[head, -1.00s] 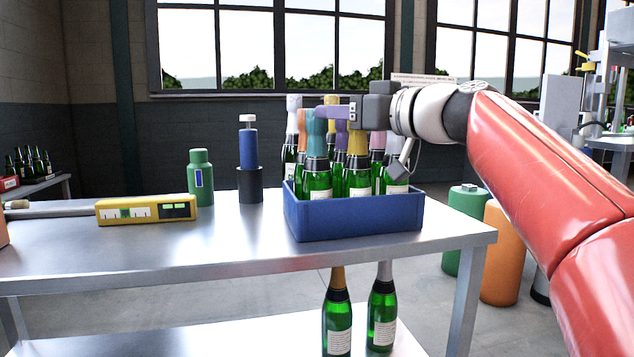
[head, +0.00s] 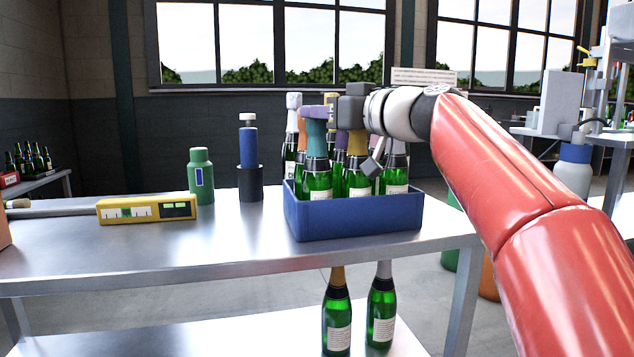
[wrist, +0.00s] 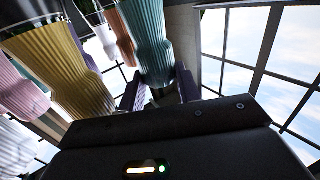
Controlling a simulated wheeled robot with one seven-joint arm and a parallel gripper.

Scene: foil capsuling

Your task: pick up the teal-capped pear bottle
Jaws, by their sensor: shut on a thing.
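The teal-capped bottle (head: 317,150) is green glass with a pleated teal foil and a pale label. It stands upright at the front left of the blue crate (head: 360,219), its lower part hidden by the crate wall. My gripper (head: 315,113) has come in from the right at the top of the teal foil, and its purple fingers are shut on it. In the wrist view the teal foil (wrist: 147,38) runs down between the two purple fingers of my gripper (wrist: 160,88).
Close neighbours in the crate include bottles with gold (head: 357,145), orange, white, pink and purple foils. A green flask (head: 201,178), a blue plunger in a dark holder (head: 249,160) and a yellow gauge (head: 147,208) stand to the left. Two bottles stand on the lower shelf.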

